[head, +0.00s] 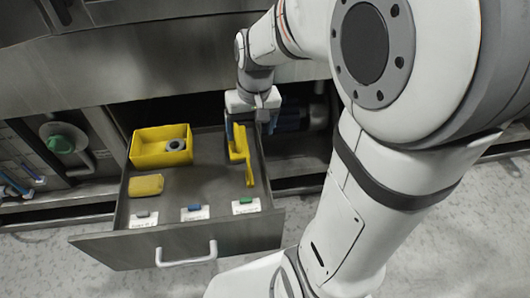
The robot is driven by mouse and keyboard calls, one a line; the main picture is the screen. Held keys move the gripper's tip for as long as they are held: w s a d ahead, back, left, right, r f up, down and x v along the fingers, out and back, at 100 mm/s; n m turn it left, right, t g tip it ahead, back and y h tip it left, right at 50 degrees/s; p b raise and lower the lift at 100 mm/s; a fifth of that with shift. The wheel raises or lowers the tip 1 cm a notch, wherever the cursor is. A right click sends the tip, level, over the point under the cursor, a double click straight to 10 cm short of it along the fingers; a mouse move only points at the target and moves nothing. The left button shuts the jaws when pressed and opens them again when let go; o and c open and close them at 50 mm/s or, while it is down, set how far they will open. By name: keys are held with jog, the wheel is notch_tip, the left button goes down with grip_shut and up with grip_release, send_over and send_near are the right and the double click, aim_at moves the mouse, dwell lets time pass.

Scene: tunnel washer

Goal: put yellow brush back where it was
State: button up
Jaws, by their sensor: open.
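A yellow brush (241,152), with a long thin part toward the drawer front, lies in the right part of an open grey drawer (186,236). My gripper (247,127) points down over the rear end of the brush, with its jaws open. Its blue-tinted fingers are close to the brush and partly hide that end. I cannot tell whether they touch it.
A yellow bin (146,163) holding a dark ring-shaped part (176,145) stands at the drawer's back left. A yellow sponge-like block (146,185) lies before it. White labels with small coloured pieces line the front. Drawer walls bound the space; its middle is clear.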

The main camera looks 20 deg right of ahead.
jog(key=s+n+h, duration=0.1)
jog(key=s, duration=0.9)
jog(key=shift+r, duration=0.15)
jog(key=shift+s+d, duration=0.1)
notch_tip(320, 180, up, 30)
jog(key=t+p, duration=0.1)
jog(key=p, duration=2.5)
jog(key=shift+f+t+p, duration=0.25)
jog(key=shift+t+p, duration=0.05)
jog(key=shift+t, duration=0.1)
jog(key=shift+s, duration=0.1)
jog(key=shift+c, duration=0.3)
